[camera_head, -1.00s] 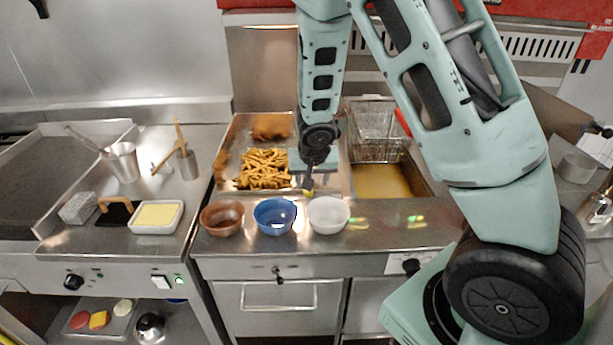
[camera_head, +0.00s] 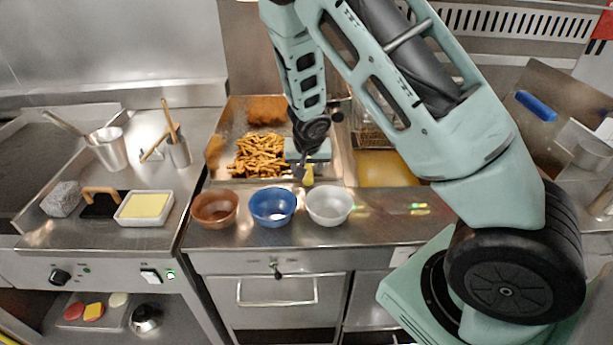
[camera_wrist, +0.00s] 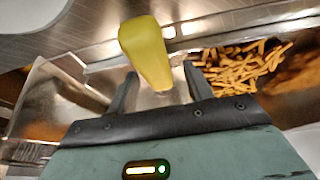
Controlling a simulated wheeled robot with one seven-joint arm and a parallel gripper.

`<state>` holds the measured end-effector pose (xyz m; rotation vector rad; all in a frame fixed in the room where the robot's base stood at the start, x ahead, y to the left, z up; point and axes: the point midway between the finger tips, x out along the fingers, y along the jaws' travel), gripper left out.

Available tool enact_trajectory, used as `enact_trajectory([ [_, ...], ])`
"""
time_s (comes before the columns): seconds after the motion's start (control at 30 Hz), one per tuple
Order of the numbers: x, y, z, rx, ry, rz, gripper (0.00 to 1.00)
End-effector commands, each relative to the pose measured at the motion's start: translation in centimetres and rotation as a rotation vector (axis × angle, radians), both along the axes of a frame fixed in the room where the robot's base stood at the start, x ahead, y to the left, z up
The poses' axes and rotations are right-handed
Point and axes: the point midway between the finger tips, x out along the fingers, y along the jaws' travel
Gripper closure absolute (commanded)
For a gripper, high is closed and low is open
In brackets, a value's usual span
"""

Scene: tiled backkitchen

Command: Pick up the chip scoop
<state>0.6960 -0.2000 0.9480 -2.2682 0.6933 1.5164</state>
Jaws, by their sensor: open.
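The chip scoop shows its yellow handle (camera_wrist: 147,50) in the wrist view, pointing away from my gripper. A pale, see-through part lies below the handle, between my fingers, and is partly hidden by the gripper body. In the head view a small yellow piece of the handle (camera_head: 308,175) shows just below my gripper (camera_head: 303,168), at the right side of the chip tray. My gripper (camera_wrist: 160,80) is open, its two dark fingers on either side of the handle's near end. I cannot tell if either finger touches it.
Chips (camera_head: 258,156) fill the tray's left part. Brown (camera_head: 214,208), blue (camera_head: 272,206) and white (camera_head: 328,205) bowls stand along the counter in front. A fryer with yellow oil (camera_head: 384,169) is right of the tray. A metal pot (camera_head: 109,150) stands left.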

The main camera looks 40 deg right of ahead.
Motion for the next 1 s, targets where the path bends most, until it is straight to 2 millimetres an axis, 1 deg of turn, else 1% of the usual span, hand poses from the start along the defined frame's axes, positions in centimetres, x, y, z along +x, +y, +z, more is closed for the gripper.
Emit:
enact_trajectory([
  [0.03, 0.2, -0.2, -1.2, -0.003, 0.001, 0.001, 0.49],
  [0.1, 0.5, -0.3, -1.8, -0.002, 0.001, 0.000, 0.49],
  [0.23, 0.8, -0.5, -2.2, -0.001, 0.000, 0.000, 0.49],
  [0.43, 0.8, -0.5, -2.1, -0.001, -0.001, 0.000, 0.49],
  [0.47, 0.8, -0.5, -2.1, -0.001, -0.001, 0.000, 0.57],
  [0.5, 0.8, -0.5, -2.1, -0.001, -0.001, 0.000, 0.69],
  [0.57, 0.8, -0.5, -2.1, -0.001, -0.001, 0.000, 0.85],
  [0.6, 0.7, -0.5, -2.1, -0.001, -0.001, 0.000, 0.96],
  [0.63, 0.7, -0.5, -2.1, -0.001, -0.001, 0.000, 1.00],
  [1.0, 0.8, -0.5, -1.7, 0.000, -0.002, -0.002, 1.00],
])
